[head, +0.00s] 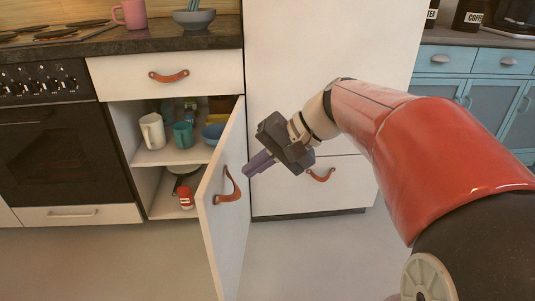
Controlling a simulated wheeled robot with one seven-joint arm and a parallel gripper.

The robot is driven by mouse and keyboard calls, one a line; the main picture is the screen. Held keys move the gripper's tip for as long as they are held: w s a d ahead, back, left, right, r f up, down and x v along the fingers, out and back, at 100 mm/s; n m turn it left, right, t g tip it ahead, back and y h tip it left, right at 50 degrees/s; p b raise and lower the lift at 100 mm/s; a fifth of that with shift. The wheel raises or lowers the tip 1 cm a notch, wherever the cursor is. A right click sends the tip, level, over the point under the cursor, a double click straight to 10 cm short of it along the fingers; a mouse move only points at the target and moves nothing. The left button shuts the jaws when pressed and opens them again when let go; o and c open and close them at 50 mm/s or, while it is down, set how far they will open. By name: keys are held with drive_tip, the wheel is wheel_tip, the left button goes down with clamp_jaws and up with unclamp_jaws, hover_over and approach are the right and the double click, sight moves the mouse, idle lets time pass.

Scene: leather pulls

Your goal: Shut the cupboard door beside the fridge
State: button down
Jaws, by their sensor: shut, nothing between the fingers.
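The white cupboard door (226,205) stands wide open beside the fridge (312,70), swung out toward me, with a brown leather pull (235,187) on its face. The open cupboard (142,130) shows two shelf levels with mugs, bowls and a red-capped jar. My gripper (247,170) is shut and empty, in front of the fridge. In the picture its fingertips lie just right of the door's face, close to the leather pull. I cannot tell whether they touch the door.
A drawer (168,75) above the cupboard is shut. An oven (50,150) stands at the left. The counter (160,38) holds a pink mug (130,14) and a bowl (194,18). The floor (120,265) in front is clear.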

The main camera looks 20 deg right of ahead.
sight(213, 181)
drive_tip(key=a, duration=0.1)
drive_tip(key=w+a+f, duration=0.1)
drive_tip(key=a, duration=0.1)
drive_tip(key=w+a+f, duration=0.1)
drive_tip(key=shift+w+a, duration=0.1)
drive_tip(key=shift+a, duration=0.2)
drive_tip(key=shift+w+a+r, duration=0.1)
drive_tip(key=shift+w+a, duration=0.1)
drive_tip(key=shift+a, duration=0.25)
